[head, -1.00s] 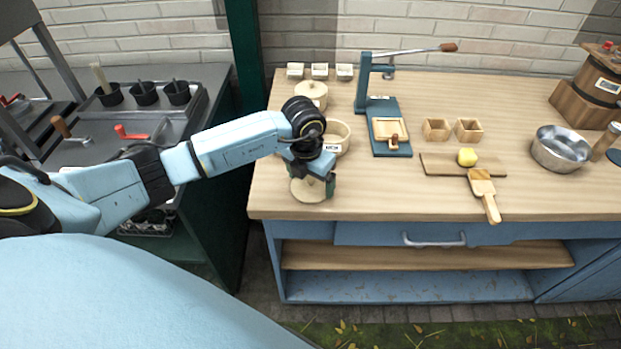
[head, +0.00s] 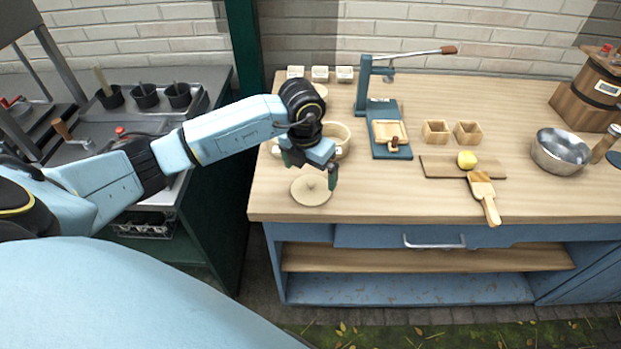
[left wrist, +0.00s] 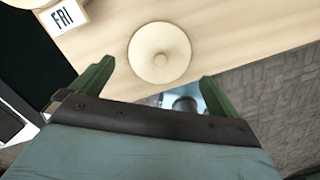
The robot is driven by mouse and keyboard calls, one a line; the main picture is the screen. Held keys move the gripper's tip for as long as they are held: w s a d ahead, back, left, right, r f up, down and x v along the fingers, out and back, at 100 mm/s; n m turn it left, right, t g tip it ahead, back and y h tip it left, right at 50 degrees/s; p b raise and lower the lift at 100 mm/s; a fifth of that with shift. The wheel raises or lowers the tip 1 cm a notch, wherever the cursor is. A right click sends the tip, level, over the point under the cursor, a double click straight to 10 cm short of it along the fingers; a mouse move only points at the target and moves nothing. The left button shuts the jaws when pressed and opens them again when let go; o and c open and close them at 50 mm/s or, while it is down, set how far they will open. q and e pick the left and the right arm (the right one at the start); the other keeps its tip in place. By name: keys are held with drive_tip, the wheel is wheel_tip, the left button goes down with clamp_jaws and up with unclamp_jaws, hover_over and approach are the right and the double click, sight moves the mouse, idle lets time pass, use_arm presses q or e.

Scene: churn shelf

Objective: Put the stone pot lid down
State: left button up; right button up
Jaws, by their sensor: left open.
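The stone pot lid (head: 311,190) is a round cream disc with a small knob. It lies flat on the wooden counter near its front left corner. It also shows in the left wrist view (left wrist: 160,52), with bare counter around it. My left gripper (head: 310,176) is open and empty, above and just behind the lid in the head view. In the left wrist view its two green fingers (left wrist: 150,82) are spread apart, and the lid is beyond their tips. My right gripper is not in view.
A round pot (head: 342,137) stands behind my left gripper, partly hidden. A blue press (head: 388,132) stands right of it. A label reading FRI (left wrist: 62,18) shows in the left wrist view. The counter's front edge is close to the lid; counter to its right is clear.

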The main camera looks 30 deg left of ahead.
sight(307, 193)
use_arm(q)
wheel_tip(307, 193, up, 7)
drive_tip(key=shift+s+r, duration=0.15)
drive_tip(key=shift+s, duration=0.3)
